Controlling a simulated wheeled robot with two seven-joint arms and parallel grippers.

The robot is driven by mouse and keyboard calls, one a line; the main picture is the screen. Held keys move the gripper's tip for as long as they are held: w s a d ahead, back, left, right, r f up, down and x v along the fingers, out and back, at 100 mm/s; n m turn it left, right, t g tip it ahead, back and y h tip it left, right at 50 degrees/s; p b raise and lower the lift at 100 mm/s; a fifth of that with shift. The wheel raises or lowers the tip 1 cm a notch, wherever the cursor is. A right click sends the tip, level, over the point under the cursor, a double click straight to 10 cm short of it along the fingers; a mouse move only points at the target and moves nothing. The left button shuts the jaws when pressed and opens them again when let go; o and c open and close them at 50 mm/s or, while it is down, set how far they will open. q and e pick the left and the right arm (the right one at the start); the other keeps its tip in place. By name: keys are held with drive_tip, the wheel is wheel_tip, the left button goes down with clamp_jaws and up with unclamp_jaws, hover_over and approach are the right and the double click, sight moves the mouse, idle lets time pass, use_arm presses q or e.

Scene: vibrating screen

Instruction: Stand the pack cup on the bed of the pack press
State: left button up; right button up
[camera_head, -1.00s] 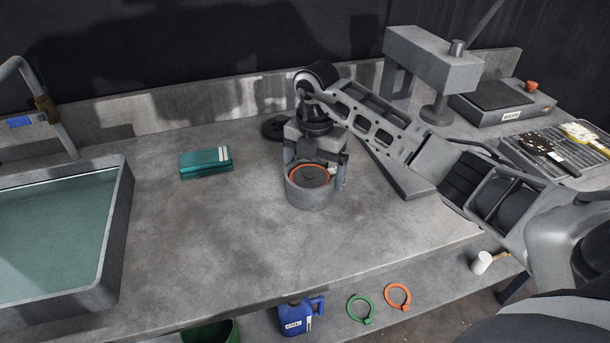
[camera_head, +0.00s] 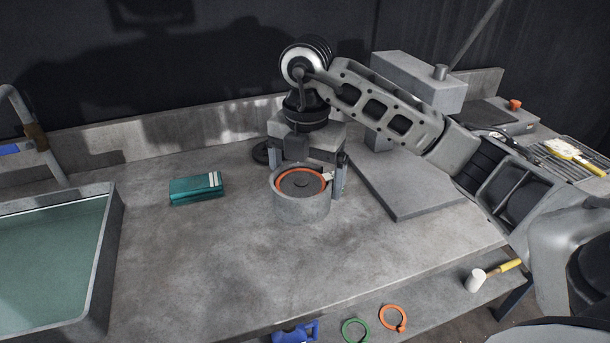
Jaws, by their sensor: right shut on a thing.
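The pack cup (camera_head: 302,207) is a round grey cup with an orange ring and a dark disc in its top. It is upright at the middle of the view. My right gripper (camera_head: 308,172) is shut on it, with a finger on either side. The cup seems to be just above the bench, but the gap is hard to see. The pack press (camera_head: 420,80) stands to the right, partly hidden behind my right arm. Its flat grey bed (camera_head: 405,200) shows below the arm, and is bare where visible. My left gripper is not in view.
A teal box (camera_head: 195,188) lies left of the cup. A water-filled sink (camera_head: 113,235) is at the left. A dark round piece (camera_head: 261,152) lies behind the gripper. A scale (camera_head: 490,112) and a rack with tools are at the far right. The front middle bench is clear.

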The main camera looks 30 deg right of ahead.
sight(308, 199)
drive_tip(key=s+a+r, duration=0.1)
drive_tip(key=s+a, duration=0.1)
drive_tip(key=s, duration=0.1)
drive_tip(key=s+a+r, duration=0.1)
drive_tip(key=s, duration=0.1)
drive_tip(key=shift+s+r, duration=0.15)
drive_tip(key=shift+r, duration=0.15)
drive_tip(key=a+f+m, duration=0.2)
drive_tip(key=f+m, duration=0.1)
drive_tip(key=m, duration=0.9)
drive_tip(key=a+f+m, duration=0.2)
drive_tip(key=f+m, duration=0.1)
drive_tip(key=m, duration=0.9)
drive_tip(key=shift+a+f, duration=0.25)
drive_tip(key=shift+f, duration=0.15)
drive_tip(key=shift+m, duration=0.3)
